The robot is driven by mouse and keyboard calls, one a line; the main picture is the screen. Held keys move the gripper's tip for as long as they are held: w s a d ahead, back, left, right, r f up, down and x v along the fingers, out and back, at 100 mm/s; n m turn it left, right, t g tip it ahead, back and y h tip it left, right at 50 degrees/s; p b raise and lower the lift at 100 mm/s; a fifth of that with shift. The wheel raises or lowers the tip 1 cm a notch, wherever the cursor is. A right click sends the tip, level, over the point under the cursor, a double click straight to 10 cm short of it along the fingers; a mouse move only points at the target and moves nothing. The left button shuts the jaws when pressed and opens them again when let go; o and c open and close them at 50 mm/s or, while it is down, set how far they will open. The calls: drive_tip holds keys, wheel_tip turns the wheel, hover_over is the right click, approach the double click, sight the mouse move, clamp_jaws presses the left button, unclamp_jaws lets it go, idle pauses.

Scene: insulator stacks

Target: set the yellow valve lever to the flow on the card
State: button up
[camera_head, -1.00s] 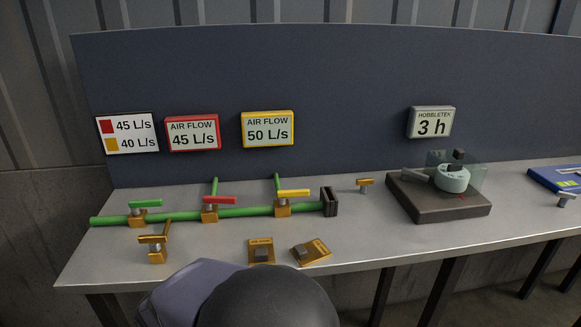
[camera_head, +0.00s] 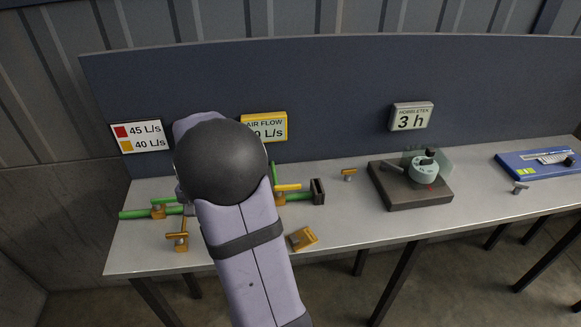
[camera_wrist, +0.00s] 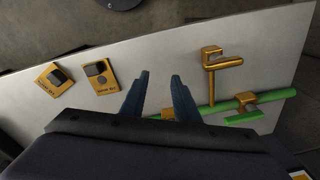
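The yellow valve lever (camera_head: 288,187) sits on a brass valve on the green pipe (camera_head: 135,214), near its dark right end. The white card (camera_head: 143,129) on the back panel reads 45 L/s by a red square and 40 L/s by a yellow-orange square. The yellow air flow display (camera_head: 280,125) is partly covered by my arm; its last reading was 50 L/s. My gripper (camera_wrist: 160,74) is open over the bench, its two blue fingers apart. The yellow lever cannot be made out in the wrist view. An orange part shows low between the fingers.
A dark block with a dial (camera_head: 411,188) stands right, below the 3 h display (camera_head: 411,116).

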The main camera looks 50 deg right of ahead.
drive_tip(key=s+d+r+m+p, duration=0.1)
drive_tip(key=d+r+m+p, duration=0.2)
drive_tip(key=d, duration=0.4)
drive_tip(key=s+d+r+m+p, duration=0.1)
drive_tip(key=d+r+m, duration=0.2)
drive_tip(key=d+m, duration=0.35)
drive_tip(key=r+m+p, duration=0.2)
drive_tip(key=m+p, duration=0.1)
drive_tip(key=m, duration=0.2)
hover_over(291, 185)
drive_tip(key=shift+f+g, duration=0.15)
drive_tip(key=shift+g, duration=0.25)
drive_tip(key=shift+f+p, duration=1.2)
drive_tip(key=shift+f, duration=2.5)
clamp_jaws()
